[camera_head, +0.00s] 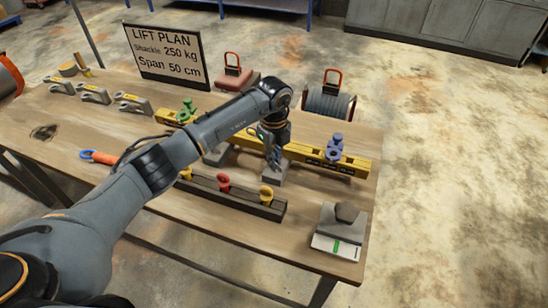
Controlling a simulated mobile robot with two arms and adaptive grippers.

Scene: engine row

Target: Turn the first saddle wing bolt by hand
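A yellow spreader beam (312,155) lies across grey blocks on the table. A green saddle (187,111) with a knob-like top sits near its left end. A blue-purple saddle (334,148) with a similar top sits near its right end. Which is the first saddle is not marked. My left gripper (275,161) points down at the beam's middle, above or beside a grey block (274,174), left of the blue-purple saddle and apart from it. Its fingers are small and dark, so their opening is unclear. My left arm hides part of the beam. My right gripper is out of view.
A dark rack (238,197) with red and yellow eye pieces lies in front of the beam. A scale with a weight (340,228) stands front right. Several shackles (94,94), a sign (165,54) and handled weights (328,102) stand left and behind.

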